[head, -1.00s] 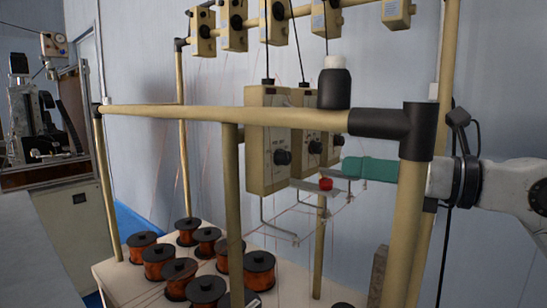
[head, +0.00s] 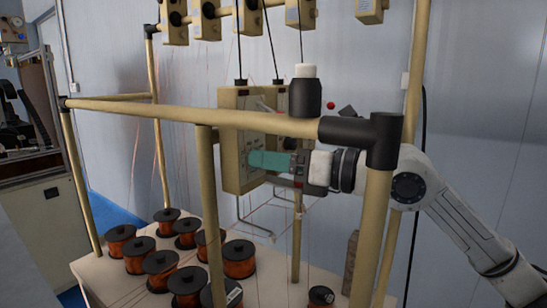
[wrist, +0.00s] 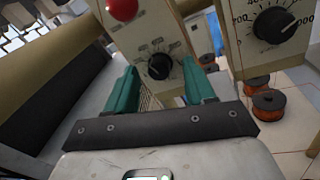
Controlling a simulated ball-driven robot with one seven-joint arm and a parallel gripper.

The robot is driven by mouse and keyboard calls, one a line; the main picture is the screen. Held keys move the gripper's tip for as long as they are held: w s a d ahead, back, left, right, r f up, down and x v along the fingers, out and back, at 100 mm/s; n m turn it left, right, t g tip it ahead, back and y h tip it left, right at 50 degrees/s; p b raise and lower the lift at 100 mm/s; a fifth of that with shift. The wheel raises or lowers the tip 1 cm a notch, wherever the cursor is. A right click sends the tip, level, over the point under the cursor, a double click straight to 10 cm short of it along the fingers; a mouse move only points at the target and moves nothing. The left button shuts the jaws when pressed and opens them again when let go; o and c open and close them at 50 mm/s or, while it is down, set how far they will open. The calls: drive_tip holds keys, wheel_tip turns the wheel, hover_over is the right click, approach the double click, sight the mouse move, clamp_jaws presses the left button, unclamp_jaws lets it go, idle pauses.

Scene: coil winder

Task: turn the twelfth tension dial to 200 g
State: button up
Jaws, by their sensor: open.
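My gripper (wrist: 158,78) has two teal fingers. They are open and empty, apart on either side of a black dial (wrist: 159,66) in the wrist view. The dial sits on a cream box with a printed scale too small to read. A second dial (wrist: 272,24) on another box, at upper right, has larger numbers, including 200. In the head view, my gripper (head: 268,161) reaches left in front of the hanging cream tension boxes (head: 230,145) and hides their dials. I cannot tell which dial is the twelfth, or whether a finger touches one.
A tan rail (head: 170,109) crosses in front of the boxes, with a black corner joint (head: 384,140) and posts near my arm. A black bottle-like part with a white top (head: 305,92) stands above. Several copper spools (head: 160,262) fill the table below. Thin wires hang around.

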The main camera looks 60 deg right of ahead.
drive_tip(key=shift+c, duration=0.5)
clamp_jaws()
drive_tip(key=shift+f+n+b, duration=0.15)
drive_tip(key=shift+n+b, duration=0.15)
drive_tip(key=shift+b, duration=0.25)
drive_tip(key=n+b, duration=0.3)
drive_tip(key=b, duration=0.2)
drive_tip(key=n+g+b, duration=0.1)
drive_tip(key=n+b, duration=0.2)
drive_tip(key=b, duration=0.2)
drive_tip(key=shift+r+n+h, duration=0.2)
drive_tip(key=shift+n+h, duration=0.1)
drive_tip(key=shift+h, duration=0.1)
drive_tip(key=shift+r, duration=0.1)
